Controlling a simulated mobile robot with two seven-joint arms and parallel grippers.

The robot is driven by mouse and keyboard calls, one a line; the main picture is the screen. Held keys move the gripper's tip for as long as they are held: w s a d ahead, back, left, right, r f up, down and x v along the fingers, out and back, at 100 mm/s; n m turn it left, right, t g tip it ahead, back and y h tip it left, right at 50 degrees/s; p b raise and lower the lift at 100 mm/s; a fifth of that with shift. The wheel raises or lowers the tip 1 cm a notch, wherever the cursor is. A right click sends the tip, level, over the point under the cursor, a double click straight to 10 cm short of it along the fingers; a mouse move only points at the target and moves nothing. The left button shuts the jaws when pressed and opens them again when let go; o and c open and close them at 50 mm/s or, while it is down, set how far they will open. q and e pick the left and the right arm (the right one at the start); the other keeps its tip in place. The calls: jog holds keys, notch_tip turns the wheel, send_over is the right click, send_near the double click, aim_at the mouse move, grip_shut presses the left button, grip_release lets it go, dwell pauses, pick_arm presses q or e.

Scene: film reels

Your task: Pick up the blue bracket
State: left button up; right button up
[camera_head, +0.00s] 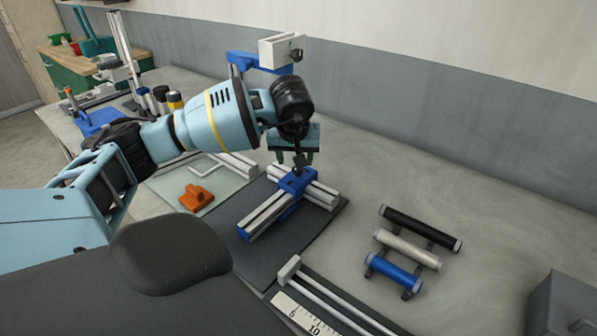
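A blue bracket (296,181) sits on light metal rails (265,215) on a dark mat, in the middle of the view. My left gripper (298,164) comes down from above, with its tip right over or at the top of the blue bracket. I cannot tell whether it touches the bracket, and its fingers are too small and dark to show open or shut. My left arm hides part of the area behind. My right gripper is not in view.
An orange part (196,198) lies on a pale mat at left. A rack with black, white and blue rollers (393,273) stands at right. A ruler (303,314) and rails are in front. A grey box (562,305) is at the right edge. Bare table lies behind the rack.

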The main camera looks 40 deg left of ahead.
aim_at(298, 181)
pick_arm(q)
jog(key=x, duration=0.5)
jog(key=shift+w+d+r, duration=0.1)
jog(key=shift+w, duration=0.2)
jog(key=shift+c, duration=0.3)
grip_shut()
